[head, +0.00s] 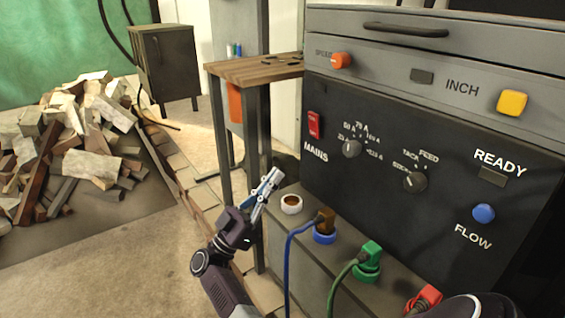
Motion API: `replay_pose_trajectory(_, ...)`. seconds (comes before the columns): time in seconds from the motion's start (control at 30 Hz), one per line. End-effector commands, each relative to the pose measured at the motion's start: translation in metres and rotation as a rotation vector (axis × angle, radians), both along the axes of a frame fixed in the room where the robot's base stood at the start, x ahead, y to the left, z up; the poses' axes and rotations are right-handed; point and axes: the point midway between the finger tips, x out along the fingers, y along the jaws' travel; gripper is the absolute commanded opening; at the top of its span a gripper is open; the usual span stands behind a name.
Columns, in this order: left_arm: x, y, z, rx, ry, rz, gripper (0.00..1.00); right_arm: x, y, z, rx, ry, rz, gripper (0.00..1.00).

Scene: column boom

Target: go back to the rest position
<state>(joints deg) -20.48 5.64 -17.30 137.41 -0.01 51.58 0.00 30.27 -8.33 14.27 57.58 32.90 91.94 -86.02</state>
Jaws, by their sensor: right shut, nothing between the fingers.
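My right gripper (272,178) is at the picture's middle left, pointing up and to the right. Its fingers are together with nothing held between them. It shows in front of the wooden-topped table's legs, just left of a small white cup-like socket (291,204) on the grey ledge. I cannot tell whether it touches the ledge; it seems apart from it. The control panel (400,240) stands to its right. My left gripper is not in view.
A wooden-topped table (250,68) stands behind. A wood pile (85,140) lies left. The floor (110,270) at lower left is clear.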

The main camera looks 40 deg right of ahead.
Motion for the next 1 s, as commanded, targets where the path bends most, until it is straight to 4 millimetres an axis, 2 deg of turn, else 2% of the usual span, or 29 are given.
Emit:
replay_pose_trajectory(0.2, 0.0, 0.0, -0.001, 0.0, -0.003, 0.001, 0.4, 0.001, 0.009, -0.012, -0.001, -0.002, -0.001, 0.0)
replay_pose_trajectory(0.77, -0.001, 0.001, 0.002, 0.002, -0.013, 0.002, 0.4, 0.001, 0.01, -0.013, -0.001, -0.002, -0.001, 0.0)
replay_pose_trajectory(0.9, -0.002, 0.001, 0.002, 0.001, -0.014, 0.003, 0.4, -0.003, 0.011, -0.008, -0.033, -0.026, 0.036, 0.0)
replay_pose_trajectory(1.0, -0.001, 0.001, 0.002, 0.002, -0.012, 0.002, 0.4, -0.011, 0.018, 0.008, -0.111, -0.09, 0.142, 0.0)
